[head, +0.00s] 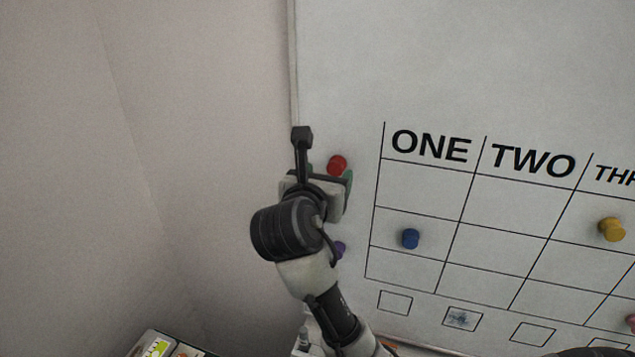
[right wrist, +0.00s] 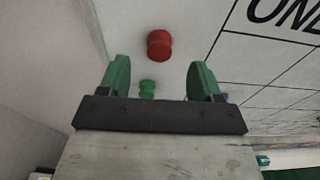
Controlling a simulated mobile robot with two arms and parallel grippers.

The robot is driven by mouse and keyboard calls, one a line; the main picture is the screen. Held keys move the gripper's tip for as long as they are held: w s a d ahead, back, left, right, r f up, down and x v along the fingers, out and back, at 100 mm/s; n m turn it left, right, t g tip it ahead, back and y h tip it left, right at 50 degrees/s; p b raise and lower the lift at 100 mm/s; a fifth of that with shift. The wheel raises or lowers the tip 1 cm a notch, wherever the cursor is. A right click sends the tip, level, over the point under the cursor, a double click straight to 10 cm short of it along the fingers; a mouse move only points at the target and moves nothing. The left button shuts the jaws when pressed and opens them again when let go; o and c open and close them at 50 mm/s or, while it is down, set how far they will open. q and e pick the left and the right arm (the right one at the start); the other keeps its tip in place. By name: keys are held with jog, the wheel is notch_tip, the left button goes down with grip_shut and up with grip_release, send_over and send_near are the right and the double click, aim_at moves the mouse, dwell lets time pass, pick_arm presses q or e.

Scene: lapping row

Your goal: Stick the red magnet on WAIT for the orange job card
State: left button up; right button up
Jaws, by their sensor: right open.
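The red magnet (head: 337,164) is on the whiteboard, left of the grid and near the board's left edge. It also shows in the right wrist view (right wrist: 159,45), beyond the fingertips and roughly centred between them. My right gripper (head: 324,180) is open and empty, close to the red magnet. Its green fingers stand wide apart in the right wrist view (right wrist: 160,76). The gap between fingers and magnet is hard to judge. No WAIT label and no orange job card show in these frames. My left gripper is out of view.
A green magnet (right wrist: 147,89) sits below the red one, and a purple magnet (head: 341,248) shows partly behind my arm. The grid holds a blue magnet (head: 410,239) under ONE and a yellow magnet (head: 611,229) farther right. A bare wall (head: 150,150) stands left.

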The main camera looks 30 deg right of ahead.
aim_at(334, 169)
jog(key=shift+p+x, duration=0.55)
jog(key=shift+x, duration=2)
jog(key=c, duration=1)
jog(key=shift+a, duration=0.15)
jog(key=shift+f+v, duration=0.2)
jog(key=shift+v, duration=1.2)
jog(key=shift+s, duration=0.15)
jog(key=shift+f+v, duration=0.25)
jog(key=shift+v, duration=1.2)
jog(key=shift+f+v, duration=0.2)
jog(key=shift+v, duration=1.25)
jog(key=shift+a, duration=0.1)
